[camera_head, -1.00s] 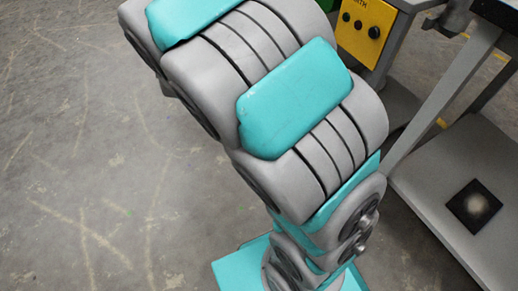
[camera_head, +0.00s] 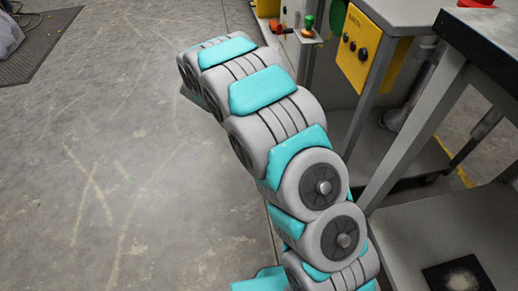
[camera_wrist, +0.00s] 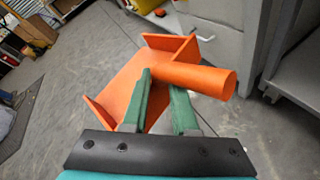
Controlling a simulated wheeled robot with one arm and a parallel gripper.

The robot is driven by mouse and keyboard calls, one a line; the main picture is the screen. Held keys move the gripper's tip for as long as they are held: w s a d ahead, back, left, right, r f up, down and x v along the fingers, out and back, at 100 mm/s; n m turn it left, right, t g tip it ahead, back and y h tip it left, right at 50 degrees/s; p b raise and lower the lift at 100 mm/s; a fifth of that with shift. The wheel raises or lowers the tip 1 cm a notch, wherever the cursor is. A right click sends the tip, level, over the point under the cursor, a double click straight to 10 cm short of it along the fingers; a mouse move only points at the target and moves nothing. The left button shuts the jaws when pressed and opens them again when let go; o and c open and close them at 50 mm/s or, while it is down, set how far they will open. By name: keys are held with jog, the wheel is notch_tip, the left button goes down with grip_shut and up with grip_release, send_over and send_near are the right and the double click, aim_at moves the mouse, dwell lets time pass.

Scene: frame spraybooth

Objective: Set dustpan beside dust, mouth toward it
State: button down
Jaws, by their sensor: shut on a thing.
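The orange dustpan (camera_wrist: 128,88) is in my gripper (camera_wrist: 163,88) in the wrist view. Its round handle (camera_wrist: 203,79) passes between the two green fingers and points right. The flat pan with raised sides extends to the left, tilted, above the floor. In the head view, my gripper and the dustpan are hidden behind my arm. A pale, powdery pile, probably the dust (camera_head: 461,281), lies on a dark square (camera_head: 436,281) on the low grey shelf at the lower right. The dustpan is well apart from it, and the pile does not show in the wrist view.
A grey bench frame with a low shelf (camera_head: 410,235) and dark top (camera_head: 490,38) stands at right. A yellow control box (camera_head: 362,50) is mounted behind it. A dark floor mat (camera_head: 38,47) lies far left. The concrete floor (camera_head: 90,170) at left is clear.

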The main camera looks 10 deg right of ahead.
jog(key=w+a+f+m+h+b, duration=0.1)
jog(key=w+f, duration=0.1)
jog(key=f, duration=0.4)
jog(key=w+a+f+g+b, duration=0.1)
jog(key=w+f, duration=0.2)
jog(key=f, duration=0.2)
jog(key=w+a+f+m+h+b, duration=0.1)
jog(key=w+f, duration=0.1)
jog(key=f, duration=0.4)
jog(key=d+f+m+g+h+b, duration=0.2)
jog(key=d+f+b, duration=0.1)
jog(key=f, duration=1.7)
jog(key=shift+s+d+f+b, duration=0.1)
jog(key=shift+s+d+f, duration=0.75)
jog(key=shift+s+d, duration=1.1)
jog(key=shift+s+d+f+b, duration=0.15)
jog(key=shift+s+d+f, duration=0.85)
jog(key=shift+s, duration=1.6)
jog(key=shift+s+d+f+b, duration=0.1)
jog(key=shift+s+d+f, duration=0.55)
jog(key=shift+s+d, duration=1.4)
jog(key=shift+s+a, duration=0.25)
jog(key=shift+a, duration=0.05)
jog(key=c, duration=0.7)
grip_release()
